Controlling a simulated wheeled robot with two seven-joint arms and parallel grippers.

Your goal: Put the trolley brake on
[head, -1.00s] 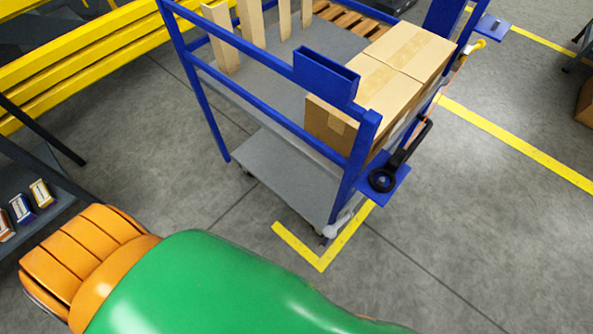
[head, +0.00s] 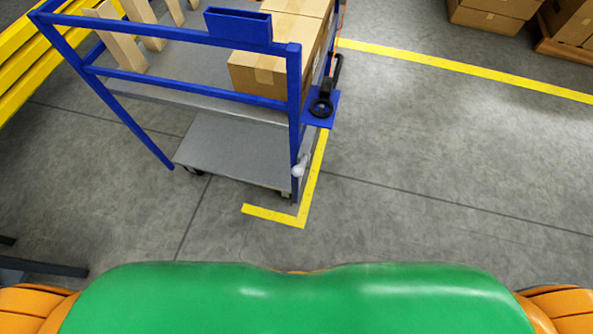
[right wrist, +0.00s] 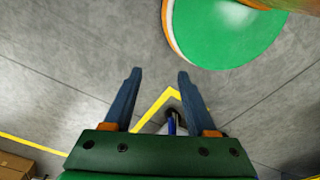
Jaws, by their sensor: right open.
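The blue-framed trolley (head: 92,70) stands at the upper left of the head view, with a grey lower deck (head: 240,150). A pale lever with a rounded knob (head: 300,168) sits low at its near right corner post, close to the floor; I cannot tell whether it is up or down. A caster (head: 285,194) shows partly beneath the deck. My right gripper (right wrist: 159,75) is open and empty in the right wrist view. A small part of the blue trolley (right wrist: 172,124) shows beyond it, between the fingers. My left gripper is not in view.
Cardboard boxes (head: 285,50) and upright boards (head: 122,45) are on the trolley's upper deck. A black handle (head: 324,100) sits on a blue side plate. Yellow floor tape (head: 275,216) marks the trolley's near right corner. The floor right of it is clear.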

